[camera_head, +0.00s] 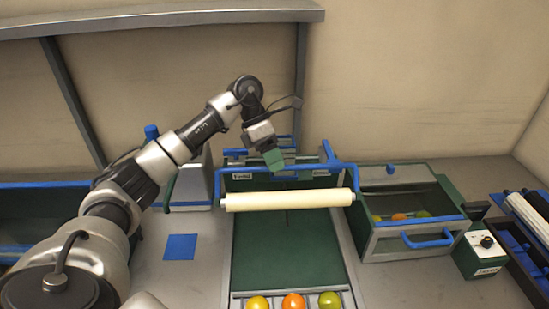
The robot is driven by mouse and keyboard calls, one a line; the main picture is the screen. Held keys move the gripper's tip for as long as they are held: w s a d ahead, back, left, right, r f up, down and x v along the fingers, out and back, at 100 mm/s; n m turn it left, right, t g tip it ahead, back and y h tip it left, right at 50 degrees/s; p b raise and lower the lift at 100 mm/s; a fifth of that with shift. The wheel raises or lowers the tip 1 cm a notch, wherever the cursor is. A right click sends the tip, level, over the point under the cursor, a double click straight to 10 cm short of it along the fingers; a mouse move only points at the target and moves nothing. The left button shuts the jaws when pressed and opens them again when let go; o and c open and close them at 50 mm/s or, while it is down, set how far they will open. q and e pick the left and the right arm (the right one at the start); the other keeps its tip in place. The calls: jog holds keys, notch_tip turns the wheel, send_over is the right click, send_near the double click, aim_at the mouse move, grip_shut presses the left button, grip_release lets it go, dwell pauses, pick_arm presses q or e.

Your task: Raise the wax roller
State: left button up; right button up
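The wax roller (288,201) is a long cream cylinder lying level across the green lane (284,250). A blue frame (343,163) holds it, with arms at both ends and a bar behind it. My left gripper (274,162) points down with its green tip above and behind the roller, close to the blue frame; I cannot tell whether they touch. Whether its fingers are open or shut is too small to see. My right gripper is not in view.
Yellow, orange and green fruits (293,302) sit in a rack at the lane's front. Right of the lane stands a grey bin (408,243) with a blue handle and fruit inside, then a green control box (482,256). A blue square (180,247) lies left on bare table.

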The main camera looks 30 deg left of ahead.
pick_arm(q)
jog(key=shift+r, duration=0.1)
dwell(0.6)
jog(key=shift+r, duration=0.1)
jog(key=s+b+v, duration=0.1)
jog(key=b+v, duration=0.1)
jog(key=v, duration=0.8)
jog(key=shift+w+a+r, duration=0.2)
jog(key=shift+w+r, duration=0.1)
jog(key=shift+w, duration=0.2)
jog(key=shift+f, duration=0.1)
